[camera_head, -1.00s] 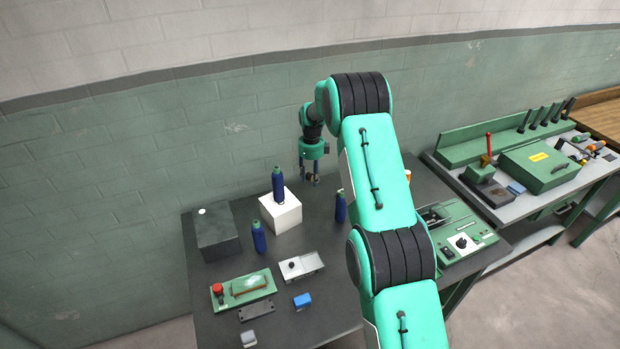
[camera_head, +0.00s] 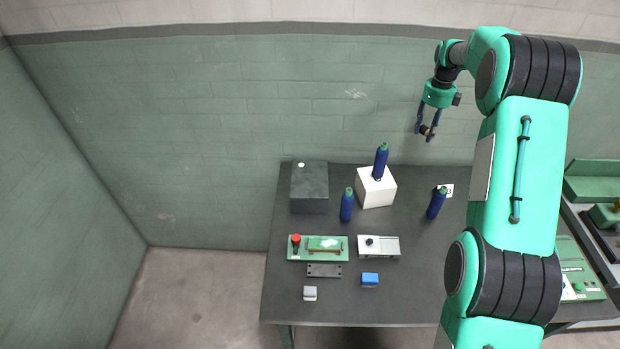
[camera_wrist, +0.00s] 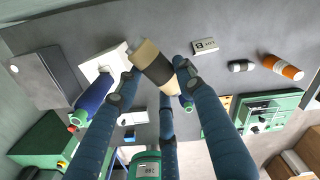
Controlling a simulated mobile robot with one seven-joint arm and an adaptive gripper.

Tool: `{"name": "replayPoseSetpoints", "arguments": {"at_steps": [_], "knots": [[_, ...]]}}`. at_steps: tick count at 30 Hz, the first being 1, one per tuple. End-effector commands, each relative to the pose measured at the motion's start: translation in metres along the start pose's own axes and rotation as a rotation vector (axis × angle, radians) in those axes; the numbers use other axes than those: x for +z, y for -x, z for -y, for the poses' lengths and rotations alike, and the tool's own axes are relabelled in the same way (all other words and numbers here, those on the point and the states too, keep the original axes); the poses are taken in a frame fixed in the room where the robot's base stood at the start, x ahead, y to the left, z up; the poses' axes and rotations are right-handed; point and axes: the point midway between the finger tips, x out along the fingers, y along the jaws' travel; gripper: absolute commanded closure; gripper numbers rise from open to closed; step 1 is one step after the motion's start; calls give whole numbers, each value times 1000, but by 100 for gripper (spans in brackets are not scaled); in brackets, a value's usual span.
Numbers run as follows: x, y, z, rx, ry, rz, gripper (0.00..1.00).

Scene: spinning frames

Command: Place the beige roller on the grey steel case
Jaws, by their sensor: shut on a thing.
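My gripper (camera_head: 427,131) is above the table's back right, higher than the blue bottles. In the wrist view its fingers (camera_wrist: 155,76) are shut on the beige roller (camera_wrist: 145,53), a cylinder with beige ends and a dark middle band, which lies slanted between the fingertips. In the head view the roller (camera_head: 427,129) is a small dark shape between the fingers. The grey steel case (camera_head: 309,190) is a dark grey box with a white round spot on top, at the table's back left. It also shows at the left of the wrist view (camera_wrist: 47,72). Roller and case are well apart.
A white block (camera_head: 375,192) bears a blue bottle (camera_head: 381,161). Blue bottles stand left (camera_head: 347,205) and right (camera_head: 436,203) of it. A green panel with a red button (camera_head: 318,248) and a pale device (camera_head: 378,246) lie nearer the front.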

Motion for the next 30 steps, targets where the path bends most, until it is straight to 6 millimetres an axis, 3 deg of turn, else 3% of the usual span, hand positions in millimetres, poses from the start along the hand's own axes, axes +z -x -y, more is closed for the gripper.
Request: {"name": "replayPoseSetpoints", "arguments": {"at_steps": [3,10,23,30], "knots": [[0,28,0,-2,0,2,93],[0,73,0,-1,1,1,93],[26,77,-80,0,167,0,93],[40,81,-154,0,318,0,93]]}}
